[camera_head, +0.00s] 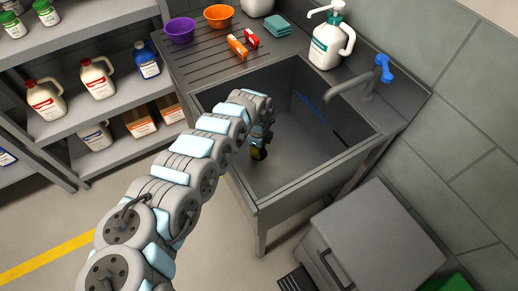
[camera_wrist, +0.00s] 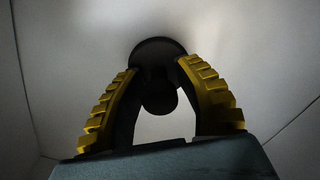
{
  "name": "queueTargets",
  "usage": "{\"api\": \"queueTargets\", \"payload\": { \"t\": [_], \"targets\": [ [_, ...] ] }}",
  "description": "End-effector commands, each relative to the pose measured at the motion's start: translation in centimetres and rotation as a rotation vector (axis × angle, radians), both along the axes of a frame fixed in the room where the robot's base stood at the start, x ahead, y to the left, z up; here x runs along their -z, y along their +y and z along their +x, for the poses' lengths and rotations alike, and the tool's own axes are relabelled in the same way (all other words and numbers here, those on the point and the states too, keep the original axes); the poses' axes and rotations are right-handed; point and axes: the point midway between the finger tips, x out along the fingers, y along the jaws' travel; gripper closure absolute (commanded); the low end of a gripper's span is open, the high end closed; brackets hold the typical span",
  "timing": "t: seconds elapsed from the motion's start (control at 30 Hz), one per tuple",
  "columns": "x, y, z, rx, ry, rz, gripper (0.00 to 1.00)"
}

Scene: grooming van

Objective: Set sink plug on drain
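My gripper (camera_wrist: 158,68) points down into the sink basin (camera_head: 285,165). In the wrist view its two yellow-ridged fingers stand apart on either side of a dark sink plug (camera_wrist: 158,97). The plug shows as a round disc with a rounded knob towards the camera. The fingertips are close to the disc's edge; I cannot tell whether they press on it. Pale basin floor shows below the knob between the fingers. The drain is not visible, and whether the plug covers it cannot be told. In the head view the gripper tip (camera_head: 260,152) is low in the basin, beside its left wall.
The basin walls surround the gripper. A faucet (camera_head: 362,90) with a blue handle and a white pump jug (camera_head: 330,42) stand behind the basin. Bowls, small boxes and teal cloths (camera_head: 277,27) are on the ridged counter (camera_head: 205,58). The basin's right part is clear.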

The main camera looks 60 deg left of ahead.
Motion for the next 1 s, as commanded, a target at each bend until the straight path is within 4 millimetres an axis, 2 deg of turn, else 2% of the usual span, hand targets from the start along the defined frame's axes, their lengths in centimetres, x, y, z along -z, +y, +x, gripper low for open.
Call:
{"api": "queueTargets", "payload": {
  "t": [0.17,0.37,0.7,1.0],
  "targets": [
    [-0.6,0.0,0.0,0.001,0.0,0.0,0.67],
    [-3.5,0.1,-0.2,-0.001,0.002,0.002,0.67],
    [-9.6,0.1,-0.2,0.0,0.001,0.004,0.67],
    [-12.1,-0.1,-0.1,0.001,-0.001,0.001,0.67]
  ]
}}
